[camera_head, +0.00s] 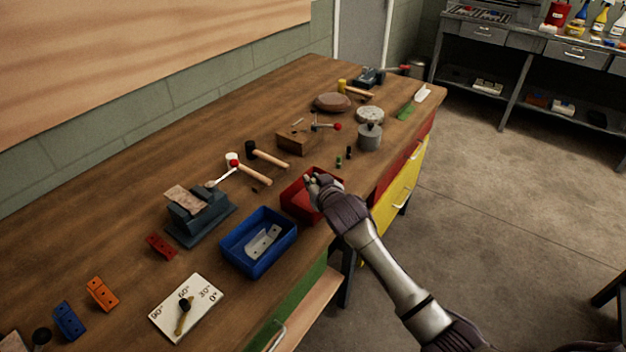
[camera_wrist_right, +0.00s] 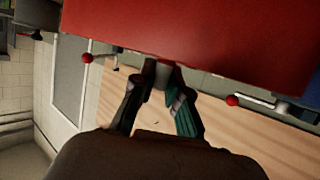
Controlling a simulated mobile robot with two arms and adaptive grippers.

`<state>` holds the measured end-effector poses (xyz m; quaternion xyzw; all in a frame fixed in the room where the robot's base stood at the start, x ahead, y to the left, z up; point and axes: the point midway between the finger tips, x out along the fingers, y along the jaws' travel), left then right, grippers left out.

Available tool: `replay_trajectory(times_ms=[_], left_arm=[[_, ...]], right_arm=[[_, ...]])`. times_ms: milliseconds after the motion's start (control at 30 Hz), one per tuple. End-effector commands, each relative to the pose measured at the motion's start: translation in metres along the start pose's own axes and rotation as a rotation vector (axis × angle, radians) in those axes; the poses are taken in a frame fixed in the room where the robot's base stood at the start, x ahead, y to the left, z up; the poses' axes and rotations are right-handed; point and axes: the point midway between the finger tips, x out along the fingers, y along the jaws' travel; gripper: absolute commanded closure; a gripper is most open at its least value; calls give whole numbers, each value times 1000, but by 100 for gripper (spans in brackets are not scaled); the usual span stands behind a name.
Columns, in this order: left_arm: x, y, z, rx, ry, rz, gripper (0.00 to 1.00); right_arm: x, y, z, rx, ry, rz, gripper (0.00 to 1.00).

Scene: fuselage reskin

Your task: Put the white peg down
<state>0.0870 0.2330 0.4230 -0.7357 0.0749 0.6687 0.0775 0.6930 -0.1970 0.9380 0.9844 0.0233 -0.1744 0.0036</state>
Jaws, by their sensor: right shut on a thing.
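My right gripper (camera_head: 313,183) is over the red bin (camera_head: 294,205), at its right part, with the arm coming from the lower right. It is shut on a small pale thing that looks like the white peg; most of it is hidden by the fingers. In the right wrist view the two fingers (camera_wrist_right: 160,88) close toward a greyish piece (camera_wrist_right: 169,75) at their tips, right against the red bin wall (camera_wrist_right: 200,40) in the picture. I cannot tell whether the peg touches the bin. My left gripper is not in view.
A blue bin (camera_head: 258,240) with a metal bracket stands in front of the red bin. Small dark and green pegs (camera_head: 343,160) stand behind it, near a grey cylinder (camera_head: 369,137). Hammers (camera_head: 265,160) and a vise (camera_head: 200,213) are to the left.

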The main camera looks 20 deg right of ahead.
Motion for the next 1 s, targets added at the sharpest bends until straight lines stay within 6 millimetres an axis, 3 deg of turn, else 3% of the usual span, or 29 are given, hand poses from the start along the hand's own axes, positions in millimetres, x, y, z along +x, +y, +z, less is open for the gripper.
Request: replay_trajectory(times_ms=[633,667,800,1000], left_arm=[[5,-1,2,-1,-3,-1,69],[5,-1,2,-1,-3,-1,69],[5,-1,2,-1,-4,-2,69],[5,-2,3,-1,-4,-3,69]], right_arm=[[4,0,10,0,2,0,100],[4,0,10,0,2,0,82],[4,0,10,0,1,0,61],[4,0,10,0,1,0,61]])
